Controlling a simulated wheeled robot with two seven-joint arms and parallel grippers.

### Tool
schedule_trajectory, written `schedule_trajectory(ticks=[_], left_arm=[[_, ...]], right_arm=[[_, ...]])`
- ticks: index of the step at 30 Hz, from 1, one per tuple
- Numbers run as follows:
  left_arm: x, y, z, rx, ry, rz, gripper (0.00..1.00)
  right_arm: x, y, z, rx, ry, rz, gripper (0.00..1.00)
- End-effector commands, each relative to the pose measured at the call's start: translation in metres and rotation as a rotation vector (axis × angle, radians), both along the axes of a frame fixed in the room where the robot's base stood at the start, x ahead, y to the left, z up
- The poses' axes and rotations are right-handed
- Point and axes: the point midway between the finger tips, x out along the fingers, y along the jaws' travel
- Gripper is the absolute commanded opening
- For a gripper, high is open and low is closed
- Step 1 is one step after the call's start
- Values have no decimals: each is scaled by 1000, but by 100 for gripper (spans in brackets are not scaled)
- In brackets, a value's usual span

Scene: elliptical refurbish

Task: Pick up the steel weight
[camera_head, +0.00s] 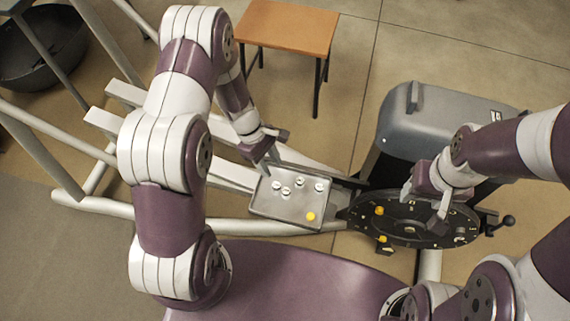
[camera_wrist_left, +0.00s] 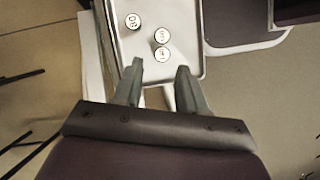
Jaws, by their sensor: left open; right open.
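Several small round silvery weights (camera_head: 286,191) lie on a light metal tray (camera_head: 262,207) in the head view. I cannot tell which is the steel weight. In the left wrist view, three marked discs show on the tray (camera_wrist_left: 190,12): one at the left (camera_wrist_left: 134,21) and two close together (camera_wrist_left: 162,54). My left gripper (camera_head: 270,160) is open and empty at the tray's far edge. In the wrist view its fingertips (camera_wrist_left: 160,70) point toward the two close discs, just short of them. My right gripper (camera_head: 423,203) is open over a black round plate (camera_head: 400,232).
A yellow piece (camera_head: 311,216) lies at the tray's near right corner, and more yellow pieces (camera_head: 380,210) are on the black plate. A grey machine housing (camera_head: 430,125) stands behind the plate. A wooden stool (camera_head: 287,27) is at the back. Grey frame rails run beside the tray.

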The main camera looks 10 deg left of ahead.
Motion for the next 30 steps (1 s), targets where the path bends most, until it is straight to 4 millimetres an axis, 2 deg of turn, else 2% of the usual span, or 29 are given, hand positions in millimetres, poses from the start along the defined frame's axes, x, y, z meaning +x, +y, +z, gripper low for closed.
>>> schedule_trajectory(ticks=[2,9,14,21,24,30], left_arm=[[0,-4,-4,-5,16,45,41],[-7,-22,-53,-3,23,55,41],[-8,-30,-69,-2,20,54,41],[-13,-46,-109,-1,20,52,41],[-14,-49,-116,-1,19,52,41],[-14,-50,-115,-1,18,53,41]], right_arm=[[0,0,-2,0,-1,0,57],[0,0,-19,0,-1,0,57],[0,0,-23,0,-1,0,57],[0,0,-36,0,-1,0,57],[0,0,-37,0,-1,0,57],[0,0,-36,0,-1,0,57]])
